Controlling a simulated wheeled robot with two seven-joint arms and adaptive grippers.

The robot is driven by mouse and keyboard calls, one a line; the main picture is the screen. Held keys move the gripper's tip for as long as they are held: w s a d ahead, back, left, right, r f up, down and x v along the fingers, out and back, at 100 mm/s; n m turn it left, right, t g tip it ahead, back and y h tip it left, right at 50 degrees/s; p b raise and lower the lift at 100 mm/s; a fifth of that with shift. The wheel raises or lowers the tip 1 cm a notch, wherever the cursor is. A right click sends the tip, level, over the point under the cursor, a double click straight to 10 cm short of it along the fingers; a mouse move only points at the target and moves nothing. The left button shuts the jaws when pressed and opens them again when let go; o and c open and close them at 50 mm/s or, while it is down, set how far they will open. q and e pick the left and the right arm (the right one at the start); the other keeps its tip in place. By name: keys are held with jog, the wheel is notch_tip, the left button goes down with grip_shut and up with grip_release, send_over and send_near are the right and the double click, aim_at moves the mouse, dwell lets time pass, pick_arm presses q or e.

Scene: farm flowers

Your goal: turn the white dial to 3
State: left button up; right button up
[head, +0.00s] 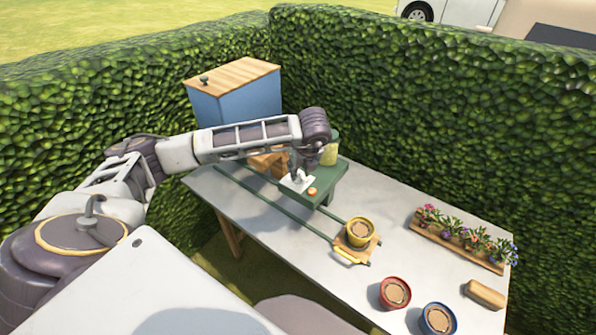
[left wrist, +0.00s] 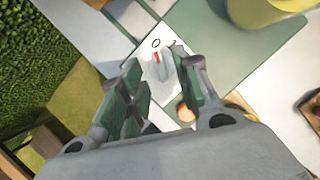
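The white dial (left wrist: 163,70) is on a white plate on the green stand at the back of the table. It has a red mark on top, and a printed 0 shows on the plate behind it. The plate (head: 291,185) also shows in the head view, under my gripper. My left gripper (head: 299,172) points down at the dial. In the left wrist view its two fingers (left wrist: 164,64) stand on either side of the dial; whether they press on it is unclear. My right gripper is not in view.
A round orange-brown knob (head: 312,191) sits beside the plate. A yellow-green container (head: 330,153) stands behind. Green rails lead to a yellow pot (head: 359,231). Red (head: 395,292) and blue (head: 438,319) pots and a flower tray (head: 455,250) are to the right. A blue box (head: 235,108) stands behind my arm.

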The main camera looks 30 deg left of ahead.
aim_at(298, 177)
pick_arm(q)
jog(key=shift+p+x, duration=0.3)
jog(key=shift+x, duration=1.25)
grip_shut()
